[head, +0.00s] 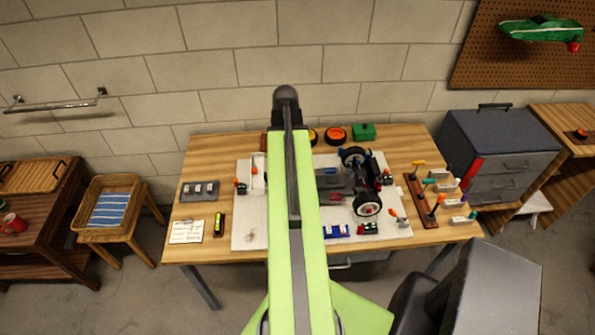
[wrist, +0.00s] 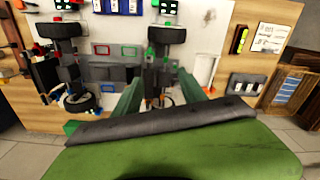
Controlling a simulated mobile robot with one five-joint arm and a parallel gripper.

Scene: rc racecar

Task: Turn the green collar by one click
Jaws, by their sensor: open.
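The RC car (head: 360,180) stands on a pale mat on the workbench, right of my arm in the head view. In the wrist view its chassis (wrist: 112,73) shows from above, with dark wheels at the corners. A small green part (wrist: 151,51) sits on the car's axle assembly beyond my fingertips; it may be the green collar, but it is too small to be sure. My gripper (wrist: 158,80) is open, its two green fingers apart, with part of the car showing between them. Nothing is held. In the head view my arm hides the gripper.
The pale mat (head: 249,228) covers mid-bench. A tool rack (head: 420,200) stands right of the car, and a green box (head: 363,131) is at the back. A note (head: 187,232), a yellow level (head: 219,224) and a grey switch panel (head: 199,191) lie on the left. A grey drawer cabinet (head: 500,150) stands right.

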